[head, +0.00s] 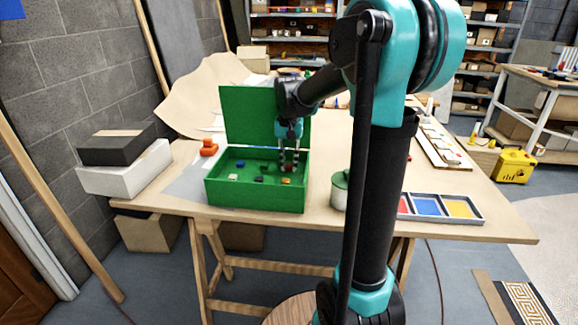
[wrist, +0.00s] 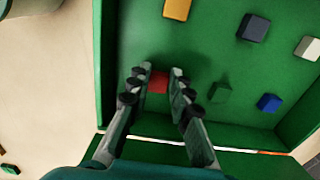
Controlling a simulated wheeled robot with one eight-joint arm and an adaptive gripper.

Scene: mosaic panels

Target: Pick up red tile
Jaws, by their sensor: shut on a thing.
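The red tile (wrist: 158,82) shows between my fingertips in the wrist view, inside the open green box (head: 255,197). My gripper (wrist: 158,75) is shut on it, with one finger on either side. In the head view my gripper (head: 289,160) reaches down into the right part of the box, in front of its raised lid. The tile is small there and partly hidden by the fingers. Much of its sides is hidden by the fingertips in the wrist view.
Other tiles lie apart in the box: orange (wrist: 177,9), dark grey-blue (wrist: 254,27), white (wrist: 308,48), blue (wrist: 269,102) and green (wrist: 220,92). A green-lidded tin (head: 339,192) and a sectioned colour tray (head: 478,219) stand right of the box. An orange object (head: 208,149) sits left.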

